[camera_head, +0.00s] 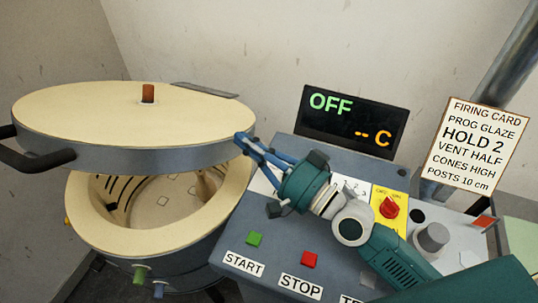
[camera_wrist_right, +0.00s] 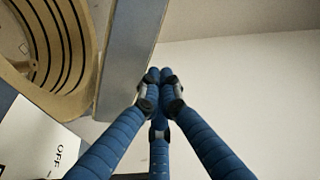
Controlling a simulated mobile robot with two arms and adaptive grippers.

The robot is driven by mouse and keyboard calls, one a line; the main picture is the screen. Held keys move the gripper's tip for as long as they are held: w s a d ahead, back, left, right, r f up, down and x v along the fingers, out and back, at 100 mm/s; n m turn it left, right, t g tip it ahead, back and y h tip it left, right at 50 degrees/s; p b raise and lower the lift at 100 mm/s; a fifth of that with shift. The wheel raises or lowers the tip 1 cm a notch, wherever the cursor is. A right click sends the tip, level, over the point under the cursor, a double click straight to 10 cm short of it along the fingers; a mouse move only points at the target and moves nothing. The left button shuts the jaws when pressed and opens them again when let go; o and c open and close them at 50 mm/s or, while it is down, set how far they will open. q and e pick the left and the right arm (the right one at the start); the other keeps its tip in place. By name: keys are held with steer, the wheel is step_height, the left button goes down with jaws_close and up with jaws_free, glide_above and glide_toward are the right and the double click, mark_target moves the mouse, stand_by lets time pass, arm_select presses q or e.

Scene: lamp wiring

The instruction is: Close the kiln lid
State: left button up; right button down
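The kiln lid (camera_head: 90,112) is a cream disc with a grey metal band, a brown plug on top and a black handle (camera_head: 35,153) at the left. It stands raised over the kiln body (camera_head: 85,215), with a gap at the front showing the kiln's inside. In the right wrist view, a grey band (camera_wrist_right: 131,50), seemingly the lid's, is beside the grooved kiln interior (camera_wrist_right: 50,35). My right gripper (camera_head: 240,138) has its blue fingers together at the lid's right edge; contact is unclear. Its fingertips (camera_wrist_right: 160,75) meet with nothing between them. My left gripper is out of view.
A grey control console (camera_head: 230,245) stands right of the kiln, with green START and red STOP buttons, a red knob and a grey knob. Its display (camera_head: 353,117) reads OFF. A firing card (camera_head: 475,145) stands at the right, before a metal pipe (camera_head: 505,70). Walls are close behind.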

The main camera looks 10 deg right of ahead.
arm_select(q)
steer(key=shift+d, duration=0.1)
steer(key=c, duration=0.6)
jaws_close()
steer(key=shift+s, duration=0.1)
arm_select(e)
steer(key=v, duration=0.8)
steer(key=shift+d, duration=0.15)
